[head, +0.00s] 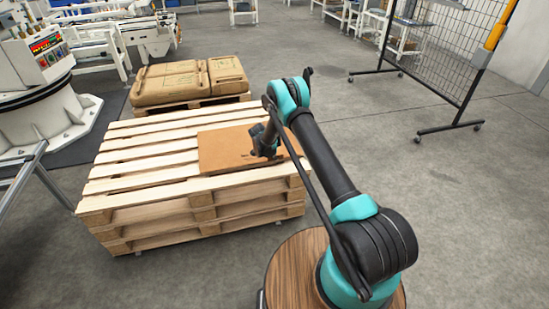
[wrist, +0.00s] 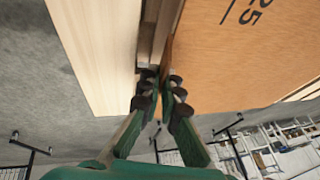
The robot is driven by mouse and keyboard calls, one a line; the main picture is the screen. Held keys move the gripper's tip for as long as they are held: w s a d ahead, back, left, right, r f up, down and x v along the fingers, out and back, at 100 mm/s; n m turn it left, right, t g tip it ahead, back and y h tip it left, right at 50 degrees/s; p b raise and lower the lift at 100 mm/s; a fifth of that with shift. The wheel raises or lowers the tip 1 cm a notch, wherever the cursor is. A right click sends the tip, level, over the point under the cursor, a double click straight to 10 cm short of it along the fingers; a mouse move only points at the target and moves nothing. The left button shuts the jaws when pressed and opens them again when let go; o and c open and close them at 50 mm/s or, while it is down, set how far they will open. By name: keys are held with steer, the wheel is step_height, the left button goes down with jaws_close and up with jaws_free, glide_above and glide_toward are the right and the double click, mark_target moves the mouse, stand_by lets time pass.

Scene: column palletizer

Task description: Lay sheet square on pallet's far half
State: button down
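The sheet (head: 222,150) is a thin brown board lying flat on the right part of the top pallet (head: 140,165), its sides roughly in line with the slats. In the wrist view the sheet (wrist: 235,60) fills the upper right, with dark printed marks. My gripper (head: 264,152) is low over the sheet in the head view, where the arm hides part of the sheet. In the wrist view my gripper (wrist: 160,88) has its two fingers apart with a narrow gap, at the sheet's edge beside a pale slat.
Brown sacks (head: 185,80) lie on another pallet behind the stack. A white machine (head: 45,85) stands at the left. A wheeled mesh screen (head: 440,50) stands at the back right.

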steer(key=shift+f, duration=0.45)
steer(key=c, duration=1.6)
jaws_free()
steer(key=shift+c, duration=0.2)
steer(key=shift+r, duration=0.1)
steer(key=v, duration=1.2)
steer(key=s+d+r+n+y, duration=0.1)
steer(key=s+d+r+n, duration=0.3)
steer(key=s+d+r, duration=0.55)
steer(key=s+d+r+n+y, duration=0.1)
steer(key=s+d+r+n, duration=0.2)
steer(key=s+d+r, duration=0.65)
steer(key=s+d+r+n, duration=0.1)
steer(key=s+n, duration=0.1)
steer(key=s, duration=0.6)
steer(key=s+d+r+n+y, duration=0.1)
steer(key=s+d+r+n, duration=0.1)
steer(key=s, duration=0.7)
steer(key=s+d+r+n, duration=0.2)
steer(key=s+n, duration=0.2)
steer(key=s, duration=0.5)
steer(key=shift+y, duration=0.3)
